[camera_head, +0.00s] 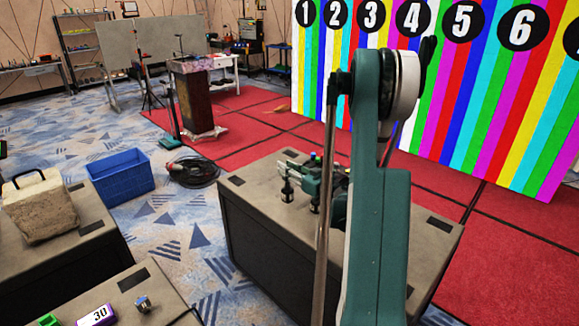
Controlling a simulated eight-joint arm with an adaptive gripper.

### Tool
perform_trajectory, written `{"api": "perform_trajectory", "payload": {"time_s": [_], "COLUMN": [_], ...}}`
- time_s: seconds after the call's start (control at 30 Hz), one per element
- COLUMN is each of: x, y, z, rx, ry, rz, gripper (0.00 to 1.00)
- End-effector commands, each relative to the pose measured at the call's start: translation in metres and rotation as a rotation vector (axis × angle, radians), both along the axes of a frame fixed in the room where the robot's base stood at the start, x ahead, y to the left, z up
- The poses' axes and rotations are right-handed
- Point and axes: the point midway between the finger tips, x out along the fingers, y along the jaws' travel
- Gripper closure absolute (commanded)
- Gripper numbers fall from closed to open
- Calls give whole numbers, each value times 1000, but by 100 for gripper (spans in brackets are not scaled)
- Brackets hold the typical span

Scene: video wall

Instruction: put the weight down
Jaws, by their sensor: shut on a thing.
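My gripper (292,172) is low over the grey-topped desk (250,187) in the middle, partly hidden behind my own green arm. It is shut on a small dark, upright piece that I take to be the weight (287,191). The weight is at the left end of the gripper, over the desk's top. I cannot tell whether its bottom touches the desk. The gripper's right side is hidden by my arm.
A blue crate (121,176) and a coiled black cable (194,171) lie on the floor to the left. A stone-like block with a handle (40,208) stands on the left desk. The middle desk's left part is clear.

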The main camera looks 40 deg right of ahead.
Motion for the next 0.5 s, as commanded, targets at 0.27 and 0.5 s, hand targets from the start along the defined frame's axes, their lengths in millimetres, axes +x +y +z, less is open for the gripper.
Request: {"api": "perform_trajectory", "payload": {"time_s": [0.27, 0.5], "x": [0, 0], "y": [0, 0], "z": [-18, -17], "rx": [1, 1], "ry": [-1, -1], "rz": [0, 0], "gripper": [100, 100]}}
